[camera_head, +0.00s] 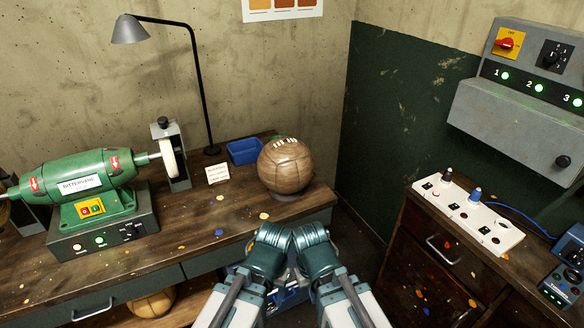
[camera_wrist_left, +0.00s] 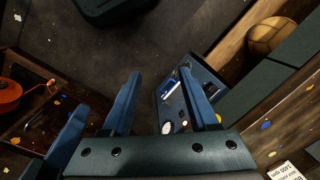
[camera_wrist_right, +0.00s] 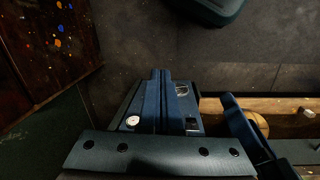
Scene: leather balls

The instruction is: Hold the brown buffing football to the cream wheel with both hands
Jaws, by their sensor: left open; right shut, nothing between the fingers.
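The brown leather football (camera_head: 285,168) rests on a small dark ring on the workbench, right of the green buffing machine (camera_head: 98,185). The cream wheel (camera_head: 172,157) is on the machine's right spindle, its edge toward me, partly hidden by a guard. Both my wrists are side by side below and in front of the football, apart from it; their fingers are hard to make out in the head view. My right gripper (camera_wrist_right: 160,78) is shut on nothing.
A blue bin (camera_head: 244,151), a note card (camera_head: 217,173) and a desk lamp (camera_head: 131,30) stand at the back of the bench. Another tan ball (camera_head: 152,303) lies on the shelf below. A cabinet (camera_head: 440,250) with a white switch strip (camera_head: 470,212) is at right.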

